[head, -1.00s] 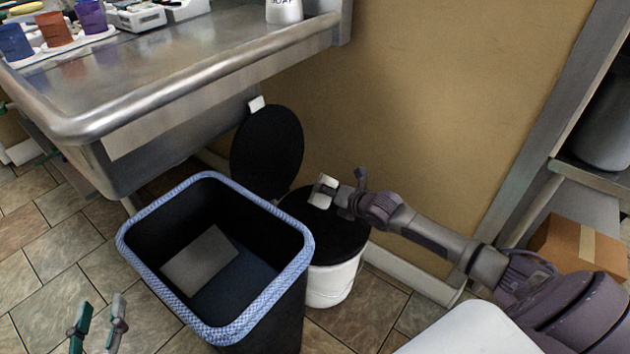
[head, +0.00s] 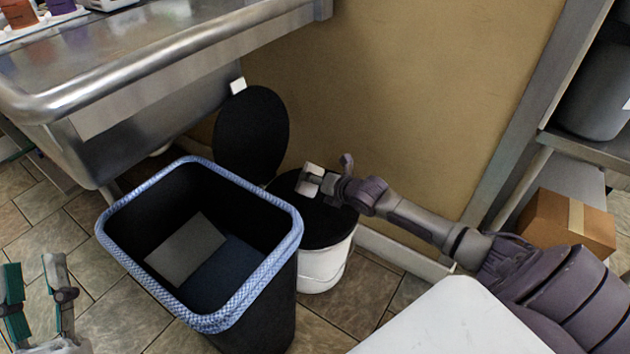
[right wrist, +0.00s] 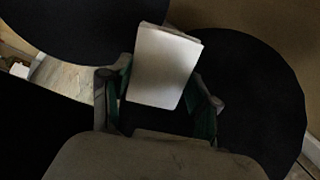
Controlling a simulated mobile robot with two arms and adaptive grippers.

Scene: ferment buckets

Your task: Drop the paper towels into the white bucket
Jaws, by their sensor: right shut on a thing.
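My right gripper (head: 322,182) is shut on a white folded stack of paper towels (head: 313,180). The stack also shows in the right wrist view (right wrist: 163,66), between the green-padded fingers. It is held over the black round top of the white bucket (head: 322,270). I cannot tell whether this black top is a cover or a dark opening. An upright black disc (head: 250,135), like a raised lid, stands behind the bucket. My left gripper (head: 38,290) is open and empty at the lower left.
A black bin (head: 270,315) with a blue-white rim stands left of the bucket, holding a grey sheet. A steel sink counter (head: 160,60) is above left. A cardboard box (head: 568,222) is at right. A white surface (head: 450,325) lies in front.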

